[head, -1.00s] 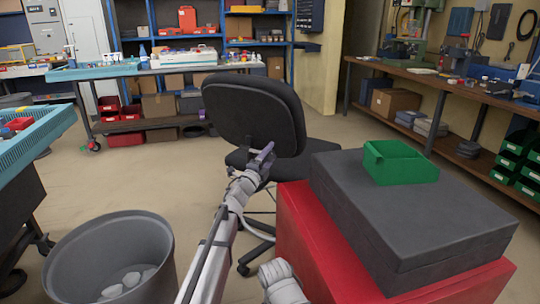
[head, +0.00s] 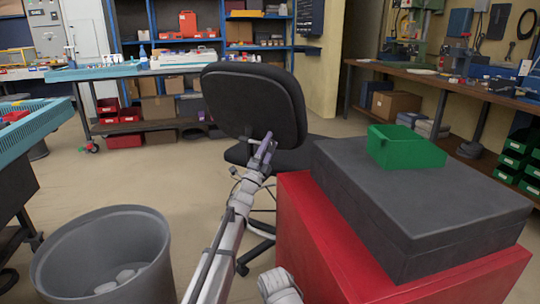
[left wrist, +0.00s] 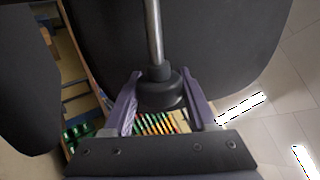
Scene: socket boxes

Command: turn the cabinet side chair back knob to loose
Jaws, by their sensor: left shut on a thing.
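The black office chair (head: 250,98) stands beside the red cabinet, its backrest toward me. In the left wrist view its black back knob (left wrist: 160,90) sits at the end of a metal rod, against the dark chair parts. My left gripper (left wrist: 160,88) has one purple finger on each side of this knob and is shut on it. In the head view the left gripper (head: 265,148) reaches to the lower edge of the backrest, and the knob is hidden there. A grey part of my other arm shows at the bottom edge; its gripper is out of view.
The red cabinet (head: 305,225) stands close on the right, with a dark grey case (head: 425,200) and green bin (head: 405,150) on top. A grey waste bin (head: 105,255) is at lower left. Floor between bin and chair is clear.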

